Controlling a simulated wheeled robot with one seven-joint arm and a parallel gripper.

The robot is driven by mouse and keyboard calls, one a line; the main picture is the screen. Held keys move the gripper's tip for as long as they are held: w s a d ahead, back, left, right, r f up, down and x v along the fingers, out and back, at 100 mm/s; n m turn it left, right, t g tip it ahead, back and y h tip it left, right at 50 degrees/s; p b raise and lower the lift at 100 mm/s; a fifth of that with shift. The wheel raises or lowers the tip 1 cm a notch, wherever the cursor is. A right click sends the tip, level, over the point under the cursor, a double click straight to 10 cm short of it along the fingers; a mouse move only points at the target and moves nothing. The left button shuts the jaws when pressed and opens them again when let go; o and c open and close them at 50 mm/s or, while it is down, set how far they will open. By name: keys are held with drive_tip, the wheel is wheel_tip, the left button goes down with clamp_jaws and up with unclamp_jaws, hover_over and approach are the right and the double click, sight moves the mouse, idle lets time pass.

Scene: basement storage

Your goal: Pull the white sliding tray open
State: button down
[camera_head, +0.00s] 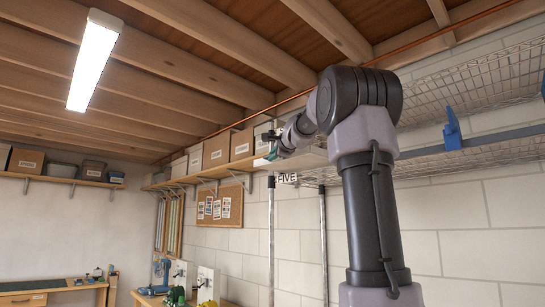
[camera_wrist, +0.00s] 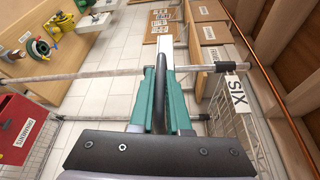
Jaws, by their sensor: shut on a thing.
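The white tray (camera_head: 303,160) sits high under the wire shelf in the head view, partly hidden behind my arm. A narrow white strip that may be its front edge (camera_wrist: 166,35) shows beyond my fingers in the wrist view. My gripper (camera_wrist: 160,85) has its teal fingers closed on a dark, slim handle (camera_wrist: 160,68), which runs between them. In the head view my gripper (camera_head: 270,152) is small, at the left end of the tray. How far the tray stands out from the shelf I cannot tell.
Upright posts (camera_head: 271,240) stand below the tray. A wire shelf (camera_head: 480,85) is at right, and a blue bracket (camera_head: 452,130) hangs there. Cardboard boxes (camera_head: 217,150) line a wall shelf at left. Wooden ceiling beams (camera_head: 230,40) are close above. A "SIX" label (camera_wrist: 237,95) hangs at right.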

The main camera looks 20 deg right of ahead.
drive_tip(key=c, duration=0.9)
unclamp_jaws()
drive_tip(key=shift+s, duration=0.1)
drive_tip(key=s, duration=1)
drive_tip(key=shift+s+a+r, duration=0.15)
drive_tip(key=shift+s+r, duration=0.15)
drive_tip(key=shift+r, duration=0.1)
drive_tip(key=s+a+f+n+g+y, duration=0.1)
drive_tip(key=s+a+f+n+g, duration=0.2)
drive_tip(key=s+a+f+n, duration=0.2)
drive_tip(key=s+a+f+n+g, duration=0.3)
drive_tip(key=s+f, duration=0.8)
drive_tip(key=f, duration=0.9)
drive_tip(key=s+a+f+n+g+y, duration=0.1)
drive_tip(key=s+a+f+n+g, duration=0.3)
drive_tip(key=s+a+f+n, duration=0.4)
drive_tip(key=shift+s+f+n+y, duration=0.15)
drive_tip(key=shift+s+f, duration=0.05)
drive_tip(key=shift+f, duration=1.1)
drive_tip(key=shift+s+f+n+y, duration=0.15)
drive_tip(key=shift+f, duration=1.1)
